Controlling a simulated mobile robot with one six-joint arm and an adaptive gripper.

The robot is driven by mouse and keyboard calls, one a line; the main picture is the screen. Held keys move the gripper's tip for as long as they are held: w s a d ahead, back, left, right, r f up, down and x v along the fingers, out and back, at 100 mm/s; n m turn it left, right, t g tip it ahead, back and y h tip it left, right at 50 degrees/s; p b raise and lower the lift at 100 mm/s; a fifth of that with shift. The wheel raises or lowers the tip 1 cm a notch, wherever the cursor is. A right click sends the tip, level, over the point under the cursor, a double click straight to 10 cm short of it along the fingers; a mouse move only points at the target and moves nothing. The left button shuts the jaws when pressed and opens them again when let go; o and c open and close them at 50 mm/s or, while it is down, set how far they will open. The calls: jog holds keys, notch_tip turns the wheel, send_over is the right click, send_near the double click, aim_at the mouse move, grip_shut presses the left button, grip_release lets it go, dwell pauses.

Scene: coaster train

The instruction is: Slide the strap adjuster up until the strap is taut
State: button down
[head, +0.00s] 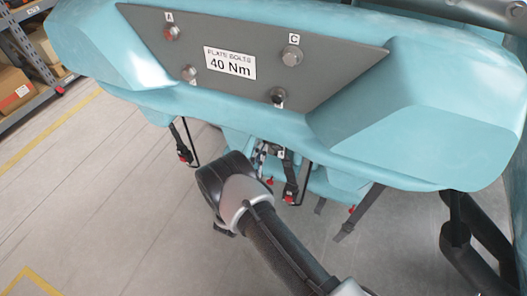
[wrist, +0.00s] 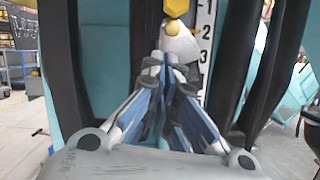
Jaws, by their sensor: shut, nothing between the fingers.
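In the wrist view my gripper (wrist: 164,62) is shut, with its fingertips together and nothing between them. Just beyond the fingertips is a pale grey, rounded piece (wrist: 180,46) with yellow parts (wrist: 176,8) above it, seemingly the strap adjuster; the fingers partly cover it. I cannot tell whether they touch. A white scale (wrist: 206,45) numbered 1, 2, 3 downward runs just right of it. The strap itself is not clearly made out. In the head view my arm hides the gripper and the adjuster cannot be picked out.
Black padded bars (wrist: 262,70) stand on both sides of the scale. In the head view a teal car body with a grey bolt plate (head: 335,62) overhangs my arm. Black straps with red ends (head: 290,185) hang below it. Open floor (head: 110,190) lies at left.

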jog(key=p+v, duration=0.2)
jog(key=v, duration=0.8)
jog(key=shift+f, duration=0.4)
